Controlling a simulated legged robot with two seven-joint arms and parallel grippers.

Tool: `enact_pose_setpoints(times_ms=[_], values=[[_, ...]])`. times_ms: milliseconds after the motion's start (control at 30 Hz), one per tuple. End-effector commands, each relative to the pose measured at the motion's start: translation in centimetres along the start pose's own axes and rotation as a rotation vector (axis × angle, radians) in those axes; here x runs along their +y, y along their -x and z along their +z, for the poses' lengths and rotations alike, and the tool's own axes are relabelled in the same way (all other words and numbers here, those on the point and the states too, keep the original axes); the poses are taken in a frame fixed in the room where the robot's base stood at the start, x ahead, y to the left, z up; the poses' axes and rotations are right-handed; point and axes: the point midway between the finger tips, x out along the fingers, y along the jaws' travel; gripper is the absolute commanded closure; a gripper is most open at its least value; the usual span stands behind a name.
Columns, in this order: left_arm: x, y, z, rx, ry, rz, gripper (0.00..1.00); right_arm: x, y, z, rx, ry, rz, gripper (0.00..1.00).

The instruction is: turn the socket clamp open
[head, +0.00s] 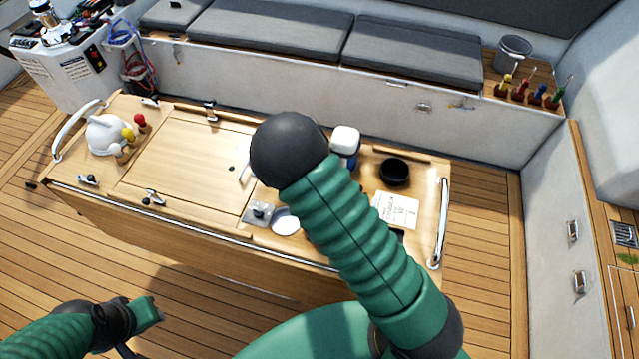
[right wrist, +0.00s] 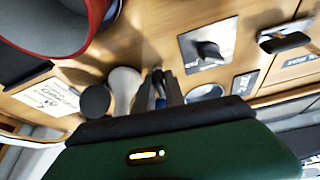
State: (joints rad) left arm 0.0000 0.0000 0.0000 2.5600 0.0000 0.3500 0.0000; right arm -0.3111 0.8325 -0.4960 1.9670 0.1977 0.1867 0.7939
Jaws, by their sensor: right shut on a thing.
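My right gripper (right wrist: 163,88) shows in the right wrist view with its dark fingers pointing at the tabletop. It is shut on a small part showing blue between the fingers, mostly hidden; I cannot tell if this is the socket clamp. A metal plate with a dark lever (right wrist: 207,50) lies right of the fingers; in the head view the plate (head: 258,213) is left of my right arm. That arm hides the right gripper in the head view. My left gripper (head: 148,312) is low at the left, clear of the table; its jaw opening is unclear.
The wooden table (head: 185,155) carries a white teapot-like object (head: 105,134), a white-topped item (head: 345,138), a black cup (head: 394,171) and a paper card (head: 397,211). A red-rimmed round object (right wrist: 100,25) is close in the wrist view. Grey-cushioned benches (head: 270,27) stand behind.

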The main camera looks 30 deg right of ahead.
Motion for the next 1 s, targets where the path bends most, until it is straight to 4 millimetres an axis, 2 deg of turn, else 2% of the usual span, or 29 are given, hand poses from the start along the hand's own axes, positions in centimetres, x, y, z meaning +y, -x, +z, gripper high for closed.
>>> enact_pose_setpoints(times_ms=[33,300,333,467,800,867,1000], values=[[0.0,0.0,0.0,0.0,0.0,0.0,0.7,-0.2,0.2,-0.7,0.013,-0.004,-0.009,1.0],[0.0,0.0,0.0,0.0,0.0,0.0,0.7,-0.3,0.2,-0.7,0.014,-0.004,-0.011,1.0],[0.0,0.0,0.0,0.0,0.0,0.0,0.7,-0.3,0.2,-0.7,0.014,-0.004,-0.011,0.84],[0.0,0.0,0.0,0.0,0.0,0.0,0.7,-0.3,0.2,-0.6,0.011,-0.003,-0.009,0.67],[0.0,0.0,0.0,0.0,0.0,0.0,0.7,-0.2,0.5,-0.2,0.006,0.0,-0.006,0.67],[0.0,-0.1,0.0,0.0,0.0,0.0,0.7,-0.3,1.1,-0.2,0.006,0.001,-0.007,0.67],[0.0,-0.5,0.1,0.0,0.0,0.0,0.7,-0.4,4.2,-0.2,0.008,0.002,-0.012,0.67]])
